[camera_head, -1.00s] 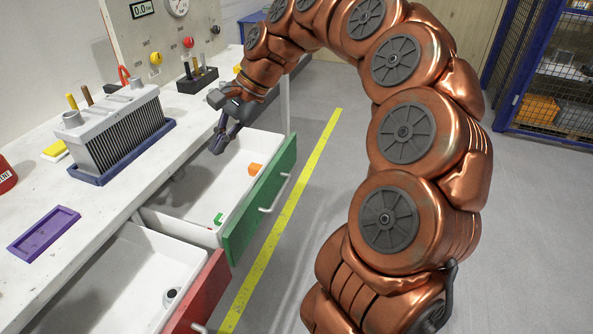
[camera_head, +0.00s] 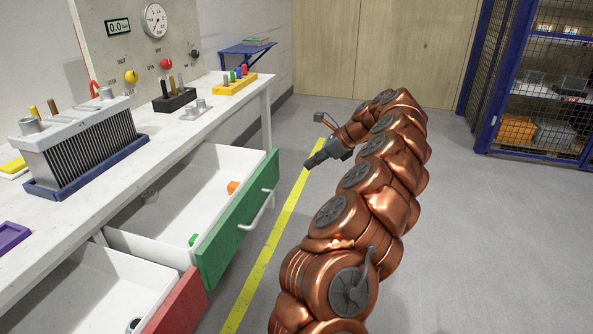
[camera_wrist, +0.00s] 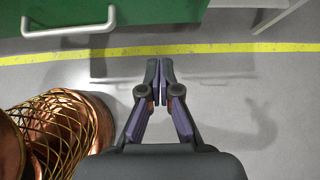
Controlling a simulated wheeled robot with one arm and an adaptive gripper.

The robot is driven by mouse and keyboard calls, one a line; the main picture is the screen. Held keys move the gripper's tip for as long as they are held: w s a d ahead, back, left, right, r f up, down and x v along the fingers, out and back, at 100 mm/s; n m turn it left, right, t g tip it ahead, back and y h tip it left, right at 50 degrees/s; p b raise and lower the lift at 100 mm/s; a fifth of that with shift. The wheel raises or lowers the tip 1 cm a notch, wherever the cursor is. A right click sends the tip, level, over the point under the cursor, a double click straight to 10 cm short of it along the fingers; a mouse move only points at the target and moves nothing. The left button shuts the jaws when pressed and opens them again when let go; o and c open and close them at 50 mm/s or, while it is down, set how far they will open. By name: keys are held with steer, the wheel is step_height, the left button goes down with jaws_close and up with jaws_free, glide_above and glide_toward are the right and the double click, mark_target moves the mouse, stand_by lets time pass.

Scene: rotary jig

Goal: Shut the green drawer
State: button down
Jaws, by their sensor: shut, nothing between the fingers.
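The green drawer (camera_head: 238,222) stands pulled out from the white workbench, with a pale bar handle (camera_head: 257,212) on its front. Inside it lie an orange block (camera_head: 233,187) and a small green piece (camera_head: 194,239). My gripper (camera_head: 309,164) is out in front of the drawer, over the floor to the right of the yellow line, apart from the drawer. In the wrist view my gripper (camera_wrist: 159,66) is shut and empty. The green front (camera_wrist: 160,12) and its handle (camera_wrist: 68,28) show beyond the fingertips, at the top left.
A red-fronted drawer (camera_head: 178,306) is also open, nearer and beside the green one. The bench top (camera_head: 150,145) bears a grey finned unit, tool blocks and a purple tray.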

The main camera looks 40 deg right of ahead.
mark_target(271, 179)
steer(key=x, duration=0.3)
steer(key=r+b+x, duration=0.1)
steer(key=x, duration=0.3)
steer(key=w+a+b+x, duration=0.1)
steer(key=x, duration=0.3)
steer(key=shift+w+r, duration=0.15)
steer(key=shift+w+a, duration=0.25)
steer(key=shift+w, duration=0.25)
steer(key=shift+w+a+r, duration=0.1)
